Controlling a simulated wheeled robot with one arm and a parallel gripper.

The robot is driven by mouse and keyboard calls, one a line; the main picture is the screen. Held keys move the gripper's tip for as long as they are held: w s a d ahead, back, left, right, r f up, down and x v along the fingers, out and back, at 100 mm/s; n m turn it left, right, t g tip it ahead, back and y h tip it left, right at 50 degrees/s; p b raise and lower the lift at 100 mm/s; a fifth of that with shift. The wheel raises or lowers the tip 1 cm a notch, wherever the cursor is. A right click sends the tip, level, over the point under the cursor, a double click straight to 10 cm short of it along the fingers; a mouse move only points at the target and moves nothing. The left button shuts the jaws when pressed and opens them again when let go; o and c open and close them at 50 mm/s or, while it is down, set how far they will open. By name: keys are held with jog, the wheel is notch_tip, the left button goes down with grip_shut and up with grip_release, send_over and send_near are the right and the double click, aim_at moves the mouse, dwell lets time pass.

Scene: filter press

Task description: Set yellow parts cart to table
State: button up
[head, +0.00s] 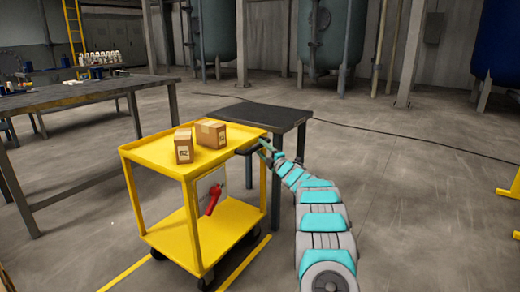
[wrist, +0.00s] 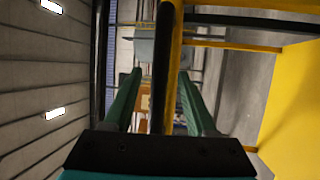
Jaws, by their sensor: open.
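The yellow parts cart (head: 155,155) stands upright in the middle of the head view, with two brown cardboard boxes (head: 184,146) (head: 211,133) on its top tray. A dark handle (head: 247,150) sticks out at its right end. My gripper (head: 265,145) is at this handle. In the wrist view, the open teal fingers of my gripper (wrist: 160,95) lie on either side of a dark bar (wrist: 165,60) with a yellow edge. I cannot tell whether they touch it. A small dark-topped table (head: 262,113) stands right behind the cart. A larger grey table (head: 80,95) is at the left.
A red item (head: 213,199) hangs on the cart's side. Yellow lines (head: 125,270) mark the floor around the cart. Bottles (head: 100,58) stand on a far bench. Tanks (head: 330,35) and posts line the back. The floor at right is open, crossed by a dark cable (head: 400,142).

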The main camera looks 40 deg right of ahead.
jog(key=shift+s+a+f, duration=0.1)
jog(key=shift+s+f, duration=0.1)
jog(key=shift+s, duration=0.75)
jog(key=shift+s+f, duration=0.15)
jog(key=shift+s, duration=0.75)
jog(key=shift+s+a+f, duration=0.1)
jog(key=shift+s+f, duration=0.1)
jog(key=shift+s, duration=0.75)
jog(key=shift+s, duration=0.1)
